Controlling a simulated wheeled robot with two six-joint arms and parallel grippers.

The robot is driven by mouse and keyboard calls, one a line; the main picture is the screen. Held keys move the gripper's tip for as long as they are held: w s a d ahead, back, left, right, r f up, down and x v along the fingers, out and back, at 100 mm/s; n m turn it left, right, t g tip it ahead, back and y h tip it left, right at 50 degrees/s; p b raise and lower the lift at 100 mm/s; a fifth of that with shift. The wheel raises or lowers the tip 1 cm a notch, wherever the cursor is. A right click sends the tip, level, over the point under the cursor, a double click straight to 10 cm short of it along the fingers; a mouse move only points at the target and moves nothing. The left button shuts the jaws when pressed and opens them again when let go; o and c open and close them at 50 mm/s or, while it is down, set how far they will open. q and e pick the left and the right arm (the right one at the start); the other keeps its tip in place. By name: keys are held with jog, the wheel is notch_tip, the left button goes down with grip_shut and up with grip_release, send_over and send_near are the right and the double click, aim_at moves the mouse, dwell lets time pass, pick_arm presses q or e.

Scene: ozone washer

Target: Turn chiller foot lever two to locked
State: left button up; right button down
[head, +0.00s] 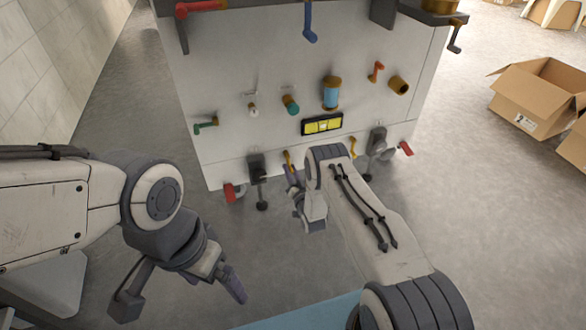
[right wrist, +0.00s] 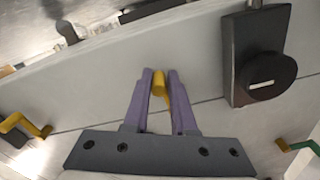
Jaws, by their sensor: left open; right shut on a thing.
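The chiller is a pale panelled cabinet (head: 230,85) with small levers and knobs on its face. Two yellow levers sit low on it: one at the left (head: 289,160) and one at the right (head: 353,147). My right gripper (head: 291,178) is at the left yellow lever. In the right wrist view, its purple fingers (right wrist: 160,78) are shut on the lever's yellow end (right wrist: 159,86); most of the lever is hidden. The other yellow lever (right wrist: 22,128) shows at the left there. My left gripper (head: 180,294) is open and empty above the floor. No labels are readable.
Red levers (head: 231,191) (head: 405,148) and dark foot brackets (head: 258,167) (head: 376,140) stand near the cabinet's bottom edge. A yellow level gauge (head: 322,124) is above. Cardboard boxes (head: 535,95) are at the right.

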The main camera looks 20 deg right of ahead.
jog(key=shift+a+m, duration=0.15)
jog(key=shift+m, duration=0.35)
jog(key=c, duration=0.8)
grip_release()
jog(key=shift+a, duration=0.1)
jog(key=s+p, duration=0.3)
jog(key=s, duration=0.2)
jog(key=s+p, duration=0.3)
jog(key=s, duration=0.2)
jog(key=shift+s+d, duration=0.2)
jog(key=shift+s, duration=0.05)
